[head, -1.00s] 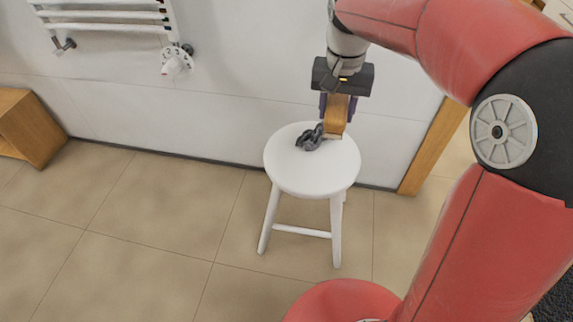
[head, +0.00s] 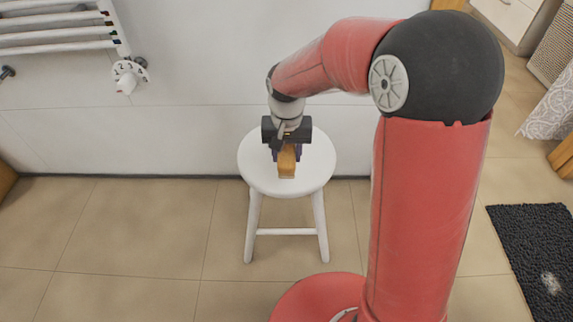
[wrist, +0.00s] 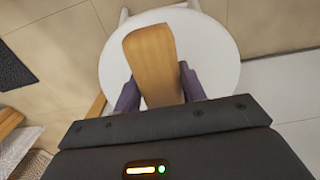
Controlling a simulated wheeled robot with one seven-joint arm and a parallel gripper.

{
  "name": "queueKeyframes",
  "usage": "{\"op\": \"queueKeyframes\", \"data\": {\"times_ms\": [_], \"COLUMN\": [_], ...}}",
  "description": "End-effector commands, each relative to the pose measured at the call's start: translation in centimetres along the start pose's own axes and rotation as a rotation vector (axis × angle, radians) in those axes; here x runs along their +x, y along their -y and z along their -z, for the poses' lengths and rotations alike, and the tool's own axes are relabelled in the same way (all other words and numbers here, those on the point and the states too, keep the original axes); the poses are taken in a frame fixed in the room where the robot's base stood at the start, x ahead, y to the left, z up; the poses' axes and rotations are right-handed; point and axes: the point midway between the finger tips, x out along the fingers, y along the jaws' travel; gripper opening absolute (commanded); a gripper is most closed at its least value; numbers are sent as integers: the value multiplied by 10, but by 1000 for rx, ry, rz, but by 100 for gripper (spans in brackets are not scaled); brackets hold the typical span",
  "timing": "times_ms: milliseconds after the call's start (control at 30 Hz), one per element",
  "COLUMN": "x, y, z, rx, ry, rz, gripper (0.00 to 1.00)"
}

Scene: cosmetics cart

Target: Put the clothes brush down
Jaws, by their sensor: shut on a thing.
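The clothes brush (head: 287,163) has a pale wooden body. My gripper (head: 287,152) is shut on it, and it is over the white round stool (head: 318,166). In the wrist view the brush (wrist: 153,60) sits between my two purple fingers, with the white stool seat (wrist: 222,50) behind it. I cannot tell whether the brush touches the seat. The underside of the brush is hidden.
The stool stands near the wall, with a towel radiator (head: 60,32) and its dial valve at the upper left. A dark mat (head: 530,245) lies on the floor at the right. The visible seat around the brush looks clear.

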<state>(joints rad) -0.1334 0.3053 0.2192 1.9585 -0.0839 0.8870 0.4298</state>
Motion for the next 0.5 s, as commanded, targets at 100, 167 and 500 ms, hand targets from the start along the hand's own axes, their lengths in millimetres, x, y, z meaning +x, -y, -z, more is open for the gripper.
{"op": "queueKeyframes", "data": {"times_ms": [100, 167, 500], "x": [11, 21, 45], "y": [0, 0, 0], "z": [0, -1, 0], "rx": [-1, -1, 0], "ry": [2, 2, -1], "rz": [-1, -1, 0], "gripper": [23, 23, 23]}}
